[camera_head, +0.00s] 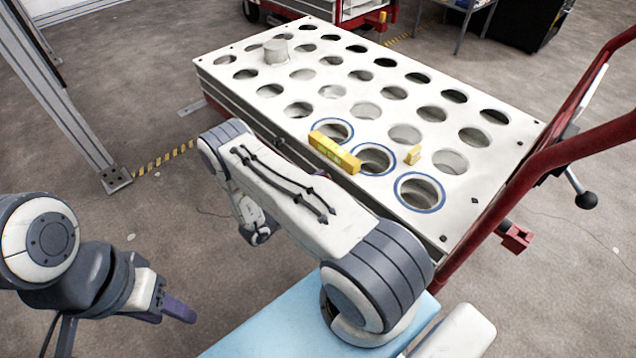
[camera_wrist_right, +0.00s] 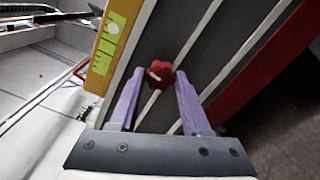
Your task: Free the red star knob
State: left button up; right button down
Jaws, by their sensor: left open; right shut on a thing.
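The red star knob (camera_wrist_right: 159,74) shows in the right wrist view against the grey striped side of the table. My right gripper (camera_wrist_right: 160,85) has its two purple fingers on either side of the knob, shut on it. My left gripper (camera_head: 172,306) is open and empty at the lower left, well away from the table.
A yellow level (camera_head: 334,152) lies on the white perforated tabletop by blue-ringed holes, near a small yellow block (camera_head: 412,155). A grey cylinder (camera_head: 275,50) stands farther back. Red rails (camera_head: 560,155) run along the right. A metal post (camera_head: 65,95) stands at the left.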

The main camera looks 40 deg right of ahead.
jog(key=shift+n, duration=0.9)
jog(key=shift+c, duration=1.9)
grip_release()
jog(key=shift+a, duration=0.1)
jog(key=shift+a, duration=0.25)
jog(key=a+p, duration=0.2)
jog(key=a, duration=0.7)
jog(key=shift+s+a, duration=0.4)
jog(key=shift+s, duration=0.05)
